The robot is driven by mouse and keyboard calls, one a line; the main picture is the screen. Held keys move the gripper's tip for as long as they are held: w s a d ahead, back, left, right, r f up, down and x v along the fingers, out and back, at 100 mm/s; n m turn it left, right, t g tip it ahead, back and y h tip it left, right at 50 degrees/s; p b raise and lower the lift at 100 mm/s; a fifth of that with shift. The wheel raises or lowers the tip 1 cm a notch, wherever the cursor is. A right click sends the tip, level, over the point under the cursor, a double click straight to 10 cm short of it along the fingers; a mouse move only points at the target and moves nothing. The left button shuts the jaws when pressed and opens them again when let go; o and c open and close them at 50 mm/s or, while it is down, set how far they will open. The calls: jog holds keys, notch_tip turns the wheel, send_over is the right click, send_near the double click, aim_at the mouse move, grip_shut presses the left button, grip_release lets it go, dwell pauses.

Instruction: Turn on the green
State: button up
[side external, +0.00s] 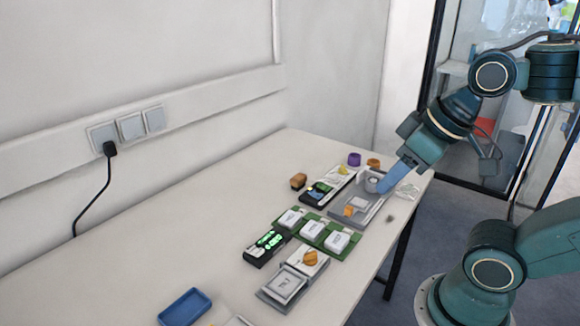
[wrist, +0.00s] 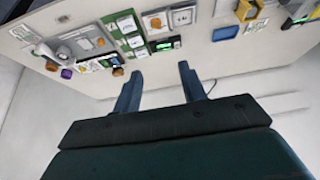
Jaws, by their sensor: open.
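A green board (side external: 325,247) with several white switch-like blocks lies on the table in the side view. The board (wrist: 116,41) also shows at upper left of centre in the wrist view. A black box with lit green marks (side external: 266,246) stands at the board's left end; it also appears in the wrist view (wrist: 165,45). My gripper (side external: 383,189) is at the table's far right end in the side view, near a grey fixture. In the wrist view my gripper (wrist: 158,72) has its two blue fingers apart, with nothing between them.
A grey tray (side external: 372,217) with an orange piece lies beyond the board. A blue tray (side external: 185,307) lies at the near edge. The table's left side (side external: 190,225) is clear.

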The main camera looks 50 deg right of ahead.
jog(key=shift+w+r, duration=0.1)
jog(key=shift+w, duration=0.05)
jog(key=c, duration=0.7)
jog(key=shift+w+d+r+m, duration=0.25)
jog(key=shift+w+m, duration=0.15)
jog(key=shift+w, duration=0.1)
grip_shut()
jog(key=w+d+m+g, duration=0.1)
jog(key=w+d+m, duration=0.4)
jog(key=w, duration=0.4)
jog(key=w+d+m+g, duration=0.1)
jog(key=w+d+m, duration=0.4)
jog(key=w, duration=0.4)
jog(key=w+d+f+m, duration=0.3)
jog(key=w+d+f, duration=0.1)
jog(key=d+f, duration=0.3)
jog(key=w+d+f+m+g, duration=0.1)
jog(key=w+d+f+m, duration=0.3)
jog(key=d+f, duration=0.3)
jog(key=w+d, duration=0.1)
jog(key=d, duration=0.4)
jog(key=shift+d+g, duration=0.3)
jog(key=shift+w+f, duration=0.1)
